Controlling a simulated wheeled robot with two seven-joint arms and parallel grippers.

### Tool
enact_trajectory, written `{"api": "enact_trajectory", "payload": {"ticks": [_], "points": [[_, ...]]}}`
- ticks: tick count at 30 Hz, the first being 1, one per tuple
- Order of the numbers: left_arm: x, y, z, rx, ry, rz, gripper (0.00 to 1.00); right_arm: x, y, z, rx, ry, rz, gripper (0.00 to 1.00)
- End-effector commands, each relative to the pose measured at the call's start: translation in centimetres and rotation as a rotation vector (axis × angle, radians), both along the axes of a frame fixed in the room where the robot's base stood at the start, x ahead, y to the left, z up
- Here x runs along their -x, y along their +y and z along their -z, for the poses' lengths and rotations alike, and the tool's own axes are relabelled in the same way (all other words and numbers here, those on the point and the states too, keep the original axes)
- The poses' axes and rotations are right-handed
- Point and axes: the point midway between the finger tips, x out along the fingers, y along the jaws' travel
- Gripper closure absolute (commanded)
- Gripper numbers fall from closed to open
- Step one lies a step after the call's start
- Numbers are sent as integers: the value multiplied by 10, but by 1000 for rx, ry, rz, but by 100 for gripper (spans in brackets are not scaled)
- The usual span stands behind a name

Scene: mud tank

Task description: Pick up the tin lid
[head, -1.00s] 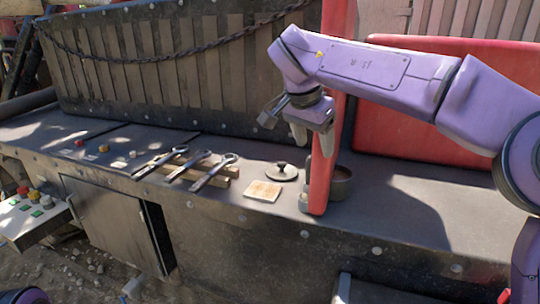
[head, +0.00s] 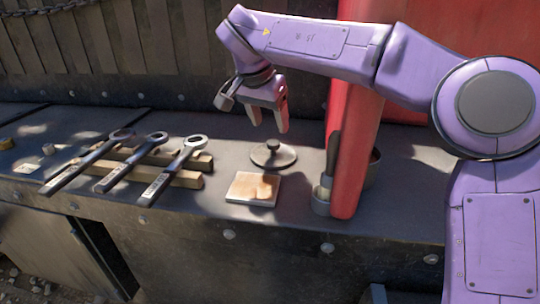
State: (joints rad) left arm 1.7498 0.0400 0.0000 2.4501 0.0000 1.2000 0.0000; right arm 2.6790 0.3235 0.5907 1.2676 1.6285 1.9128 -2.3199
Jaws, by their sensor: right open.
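The tin lid (head: 262,160) is a flat grey disc with a dark knob on top. It lies on the dark metal deck, just behind a small tan square tile (head: 253,189). My right gripper (head: 269,129) hangs from the purple arm above the lid, fingers pointing down. Its two fingers are apart with nothing between them. The fingertips look to be a little above the knob and not touching it. My left gripper does not show.
A red post (head: 356,150) stands right of the lid, with a dark round pot (head: 373,168) partly hidden behind it. Three wrenches (head: 131,162) rest on wooden strips to the left. A slatted metal wall (head: 120,50) rises behind. The deck's front edge is near.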

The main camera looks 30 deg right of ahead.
Motion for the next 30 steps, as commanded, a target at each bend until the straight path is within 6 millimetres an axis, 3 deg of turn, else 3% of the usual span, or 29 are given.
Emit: {"api": "enact_trajectory", "payload": {"ticks": [12, 20, 21, 26, 30], "points": [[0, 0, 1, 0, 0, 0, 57, -17, -15, 59, -1, 3, 1, 36], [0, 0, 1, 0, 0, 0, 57, -19, -17, 65, -2, -1, 0, 36], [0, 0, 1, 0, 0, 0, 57, -19, -17, 65, -2, -1, 0, 39], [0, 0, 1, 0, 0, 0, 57, -19, -17, 65, -2, -1, 0, 91], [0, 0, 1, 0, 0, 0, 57, -19, -18, 65, -2, -1, 1, 95]]}}
